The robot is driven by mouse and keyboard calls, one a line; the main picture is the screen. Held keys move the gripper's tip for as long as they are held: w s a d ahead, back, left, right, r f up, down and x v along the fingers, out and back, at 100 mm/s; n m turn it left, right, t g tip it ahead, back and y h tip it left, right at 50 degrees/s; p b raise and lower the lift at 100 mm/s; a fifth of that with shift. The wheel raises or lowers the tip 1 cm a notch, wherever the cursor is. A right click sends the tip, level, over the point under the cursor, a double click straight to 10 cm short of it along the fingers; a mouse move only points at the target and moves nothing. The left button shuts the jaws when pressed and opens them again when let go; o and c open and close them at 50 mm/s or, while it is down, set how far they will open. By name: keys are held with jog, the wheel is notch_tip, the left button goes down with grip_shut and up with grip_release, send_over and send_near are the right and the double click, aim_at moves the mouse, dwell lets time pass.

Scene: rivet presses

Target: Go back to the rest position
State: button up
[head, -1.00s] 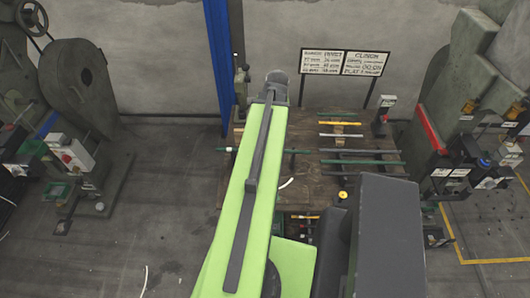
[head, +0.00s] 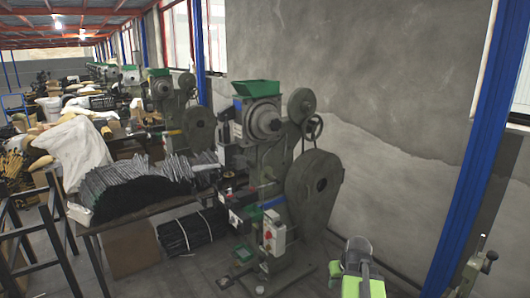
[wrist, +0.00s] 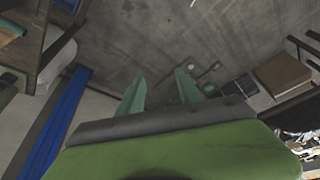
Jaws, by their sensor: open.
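My gripper (wrist: 160,88) shows in the wrist view, with its two green fingers spread apart and nothing between them. Bare grey floor shows past the fingertips. In the head view, the green and grey end of my arm shows low at the right of centre, in front of the floor and wall; its fingers cannot be made out there.
A rivet press (head: 318,182) with a green hopper (head: 257,88) stands left of my arm. A blue post (head: 480,150) rises at right. The wrist view shows a brown box (wrist: 283,73).

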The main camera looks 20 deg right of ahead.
jog(key=w+a+f+n+y+b, duration=0.1)
jog(key=w+a+f, duration=0.15)
jog(key=a, duration=0.45)
jog(key=w+a+f+n+b, duration=0.15)
jog(key=w+a, duration=0.25)
jog(key=a, duration=0.4)
jog(key=s+a+f+n+g+b, duration=0.1)
jog(key=s+a+g, duration=0.1)
jog(key=a, duration=0.9)
jog(key=s+a+f+n+g+b, duration=0.1)
jog(key=a, duration=0.9)
jog(key=shift+s+a+f+g, duration=0.35)
jog(key=shift+a+g, duration=0.05)
